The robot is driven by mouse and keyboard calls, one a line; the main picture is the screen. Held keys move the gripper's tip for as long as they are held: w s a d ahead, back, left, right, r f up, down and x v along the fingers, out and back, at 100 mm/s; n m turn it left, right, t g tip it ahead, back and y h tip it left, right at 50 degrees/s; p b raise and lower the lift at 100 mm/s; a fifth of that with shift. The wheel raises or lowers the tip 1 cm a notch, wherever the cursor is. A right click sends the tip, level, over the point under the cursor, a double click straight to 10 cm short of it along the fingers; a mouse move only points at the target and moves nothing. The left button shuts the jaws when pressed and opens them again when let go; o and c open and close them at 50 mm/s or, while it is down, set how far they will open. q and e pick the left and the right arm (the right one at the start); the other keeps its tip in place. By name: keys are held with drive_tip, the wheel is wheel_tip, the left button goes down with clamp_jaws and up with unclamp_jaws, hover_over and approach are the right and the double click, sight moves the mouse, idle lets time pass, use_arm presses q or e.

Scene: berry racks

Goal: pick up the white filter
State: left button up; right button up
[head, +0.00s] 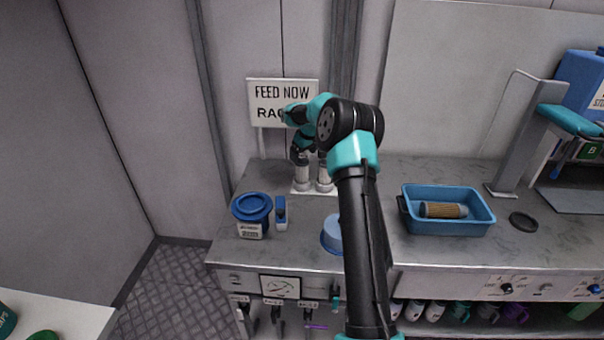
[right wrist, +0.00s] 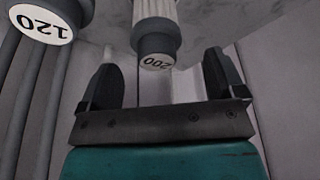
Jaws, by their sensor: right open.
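A white pleated filter (right wrist: 155,10) with a grey end cap marked 200 shows at the top middle of the right wrist view. My right gripper (right wrist: 163,82) is open, and the cap lies in line with the gap between its fingers. I cannot tell whether the fingers touch it. In the head view, my right gripper (head: 300,152) is over two upright pale filters, one at the left (head: 302,177) and one at the right (head: 324,178), partly hidden by my arm. A second grey cap (right wrist: 45,20) marked 120 shows at the upper left. My left gripper is out of view.
A blue tray (head: 447,228) holding a tan filter (head: 443,210) stands on the counter at right. A blue-lidded jar (head: 252,208) and a small blue bottle (head: 281,213) stand at left. A sign (head: 284,101) stands behind the filters. A dark disc (head: 523,221) lies right of the tray.

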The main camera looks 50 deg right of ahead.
sight(302, 156)
drive_tip(key=shift+f, duration=0.15)
drive_tip(key=x, duration=0.5)
drive_tip(key=shift+w+d, duration=0.1)
drive_tip(key=shift+d, duration=0.1)
drive_tip(key=c, duration=1.3)
drive_tip(key=shift+c, duration=0.2)
drive_tip(key=shift+r, duration=0.25)
wheel_tip(302, 156, up, 10)
drive_tip(key=shift+f, duration=0.15)
